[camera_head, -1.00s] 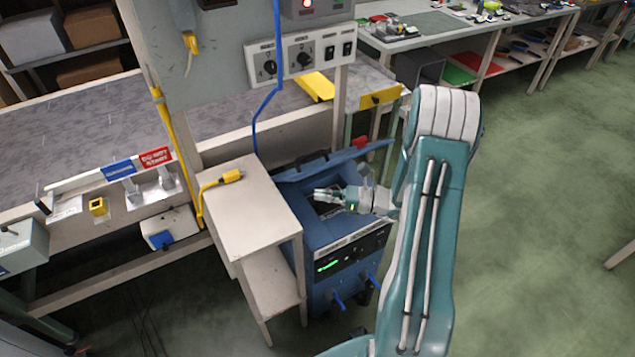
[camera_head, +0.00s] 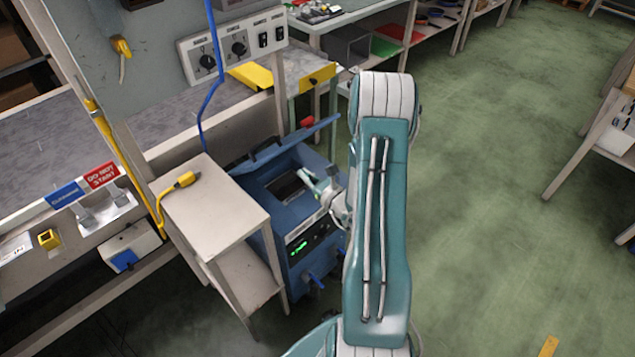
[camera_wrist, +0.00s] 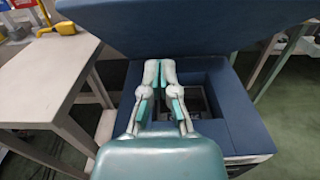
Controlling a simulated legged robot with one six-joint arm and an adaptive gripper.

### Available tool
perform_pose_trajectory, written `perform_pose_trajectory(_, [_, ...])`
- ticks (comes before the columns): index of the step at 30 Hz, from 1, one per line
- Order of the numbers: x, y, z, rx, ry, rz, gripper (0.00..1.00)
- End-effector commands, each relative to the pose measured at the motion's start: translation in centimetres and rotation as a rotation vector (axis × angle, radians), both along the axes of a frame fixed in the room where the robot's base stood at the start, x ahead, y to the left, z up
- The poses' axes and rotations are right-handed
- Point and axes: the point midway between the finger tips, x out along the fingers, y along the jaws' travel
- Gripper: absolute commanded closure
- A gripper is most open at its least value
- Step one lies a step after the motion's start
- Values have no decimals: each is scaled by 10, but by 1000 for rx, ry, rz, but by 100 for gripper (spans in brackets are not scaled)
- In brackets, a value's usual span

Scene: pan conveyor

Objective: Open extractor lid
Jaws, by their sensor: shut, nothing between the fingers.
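The extractor is a blue box-shaped machine (camera_head: 268,211) beside a small pale side table. Its blue lid (camera_head: 292,139) is raised and tilted up at the back, leaving the top open with a dark recess (camera_head: 287,186) showing. The lid's broad face (camera_wrist: 190,28) fills the top of the wrist view, and the open rim (camera_wrist: 238,125) lies below it. My gripper (camera_head: 308,174) is over the open top, in front of the raised lid. In the wrist view my gripper (camera_wrist: 160,66) is shut and empty, its fingertips close below the lid; contact cannot be told.
The side table (camera_head: 205,220) with a yellow connector (camera_head: 187,179) stands close left of the extractor. A switch panel (camera_head: 237,46) is above and behind, with a blue cable (camera_head: 209,90) hanging down. Green floor (camera_head: 480,200) is clear on the right.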

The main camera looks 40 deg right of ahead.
Motion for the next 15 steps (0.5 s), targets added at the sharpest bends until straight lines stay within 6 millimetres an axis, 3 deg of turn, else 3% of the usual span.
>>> perform_pose_trajectory(3, [24, 4, 1, -1, -1, 6, 100])
perform_pose_trajectory(6, [35, 2, 13, -1, -3, 4, 100])
perform_pose_trajectory(15, [50, 2, 29, 2, 0, 1, 100])
